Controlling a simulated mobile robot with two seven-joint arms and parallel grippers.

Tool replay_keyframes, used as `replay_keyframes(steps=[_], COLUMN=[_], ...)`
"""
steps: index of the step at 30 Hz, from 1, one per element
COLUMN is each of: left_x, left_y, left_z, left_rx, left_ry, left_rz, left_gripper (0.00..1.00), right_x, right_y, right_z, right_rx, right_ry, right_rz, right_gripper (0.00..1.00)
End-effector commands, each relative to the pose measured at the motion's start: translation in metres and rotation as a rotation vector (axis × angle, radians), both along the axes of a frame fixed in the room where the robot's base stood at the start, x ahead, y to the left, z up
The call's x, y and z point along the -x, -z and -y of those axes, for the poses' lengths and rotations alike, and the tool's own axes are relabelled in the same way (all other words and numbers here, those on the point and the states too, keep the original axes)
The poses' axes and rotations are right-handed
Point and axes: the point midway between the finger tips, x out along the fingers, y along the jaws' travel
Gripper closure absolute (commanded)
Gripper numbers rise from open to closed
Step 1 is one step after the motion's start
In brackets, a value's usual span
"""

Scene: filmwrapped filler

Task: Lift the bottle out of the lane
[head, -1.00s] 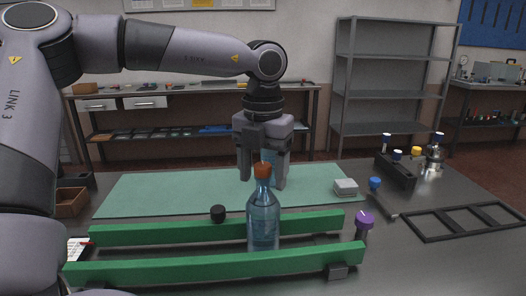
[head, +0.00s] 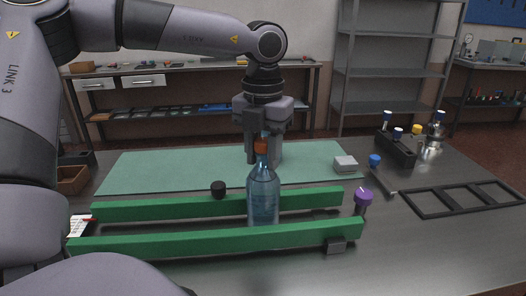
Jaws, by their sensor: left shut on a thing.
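The translucent blue bottle (head: 263,200) with an orange cap stands upright between the two green rails of the lane (head: 215,238). The front rail hides its base, so I cannot tell whether it touches the surface below. My left gripper (head: 264,158) comes down from above and is shut on the bottle at its capped top, one finger on each side. My right gripper is not in view.
A black knob (head: 218,189) sits by the back rail. A purple-capped item (head: 363,199) stands near the lane's right end. A green mat (head: 135,172) lies behind. A grey block (head: 345,163), a black rack (head: 396,150) and a black frame (head: 460,198) are to the right.

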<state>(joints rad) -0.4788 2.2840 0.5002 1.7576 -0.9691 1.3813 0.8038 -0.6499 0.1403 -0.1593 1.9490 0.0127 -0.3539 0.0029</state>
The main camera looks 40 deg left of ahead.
Motion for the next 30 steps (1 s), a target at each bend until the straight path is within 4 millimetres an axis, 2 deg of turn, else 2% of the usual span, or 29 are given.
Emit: replay_keyframes(steps=[30], left_x=[-0.001], left_y=[-0.017], left_z=[0.0], left_rx=[0.0], left_ry=[0.0], left_rz=[0.004], left_gripper=[1.0], right_x=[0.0], right_y=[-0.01], right_z=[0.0], right_rx=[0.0], right_ry=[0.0], right_rz=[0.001], right_gripper=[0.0])
